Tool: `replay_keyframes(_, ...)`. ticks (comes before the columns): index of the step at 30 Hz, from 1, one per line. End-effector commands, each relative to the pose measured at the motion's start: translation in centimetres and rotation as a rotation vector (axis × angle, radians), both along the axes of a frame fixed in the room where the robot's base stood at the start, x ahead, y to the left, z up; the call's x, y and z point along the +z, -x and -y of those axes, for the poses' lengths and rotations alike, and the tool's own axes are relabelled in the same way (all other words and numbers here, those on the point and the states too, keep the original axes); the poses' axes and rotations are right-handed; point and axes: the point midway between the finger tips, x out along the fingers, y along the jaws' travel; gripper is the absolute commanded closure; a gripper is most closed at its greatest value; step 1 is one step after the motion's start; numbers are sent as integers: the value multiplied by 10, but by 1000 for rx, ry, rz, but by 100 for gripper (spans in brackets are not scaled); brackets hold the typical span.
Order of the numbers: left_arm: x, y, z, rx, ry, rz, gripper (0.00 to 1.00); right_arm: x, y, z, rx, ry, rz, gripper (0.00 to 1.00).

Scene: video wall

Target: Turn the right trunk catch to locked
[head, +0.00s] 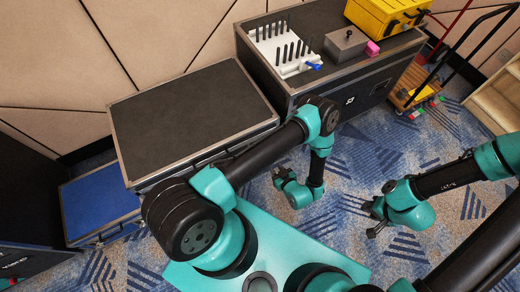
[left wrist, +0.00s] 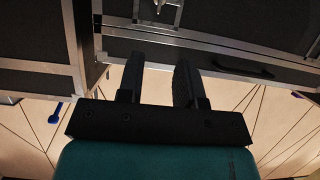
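The dark, metal-edged trunk (head: 330,112) stands at the top middle of the head view. A small silver catch (head: 349,100) sits on its front face. In the left wrist view a silver catch (left wrist: 158,10) shows at the top edge, partly cut off; I cannot tell whether it is locked. My left gripper (head: 279,175) hangs in front of the trunk. In the left wrist view its two black fingers (left wrist: 158,78) are apart with nothing between them, clear of the catch. My right gripper (head: 374,220) is over the carpet, its fingers apart and empty.
A white rack (head: 285,45), a grey box (head: 345,43) and a yellow case (head: 385,14) stand on the trunk. Another black-topped trunk (head: 190,115) stands to its left. A cart (head: 420,90) is at the right. Patterned carpet (head: 340,200) lies open in front.

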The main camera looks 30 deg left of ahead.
Motion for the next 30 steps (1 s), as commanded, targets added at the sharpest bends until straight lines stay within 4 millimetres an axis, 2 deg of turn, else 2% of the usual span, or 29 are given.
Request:
replay_keyframes(8, -1, -1, -3, 1, 2, -2, 67, 0, 0, 0, 0, 0, 0, 64)
replay_keyframes(13, -6, -7, -12, 2, 3, -2, 67, 0, 0, 0, 0, 0, 0, 64)
replay_keyframes(30, -37, -46, -76, 4, 3, -1, 67, 0, 0, 0, 0, 0, 0, 64)
